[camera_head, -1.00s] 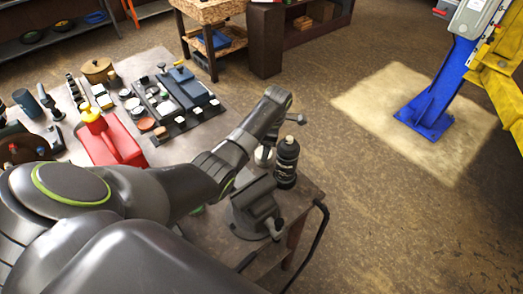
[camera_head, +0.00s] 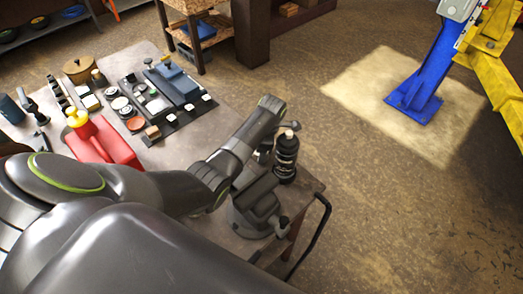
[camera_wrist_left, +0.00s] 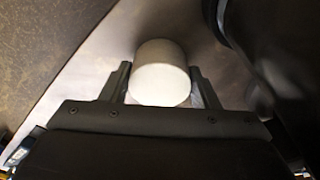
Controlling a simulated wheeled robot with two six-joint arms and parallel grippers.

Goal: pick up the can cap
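The white, round can cap (camera_wrist_left: 162,73) stands between the two fingers of my left gripper (camera_wrist_left: 160,78) in the left wrist view. The fingers are open, one on each side of the cap, with narrow gaps showing. In the head view, my left gripper (camera_head: 272,143) is at the table's right corner, beside a black bottle-like can (camera_head: 285,160). The cap is hidden behind the gripper and wrist there. My right gripper is not in view.
A grey vise (camera_head: 256,207) sits at the table corner (camera_head: 307,187), close to the wrist. A red container (camera_head: 108,148) and a tray of small parts (camera_head: 172,127) lie farther left. A dark object (camera_wrist_left: 275,45) crowds the wrist view's right side.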

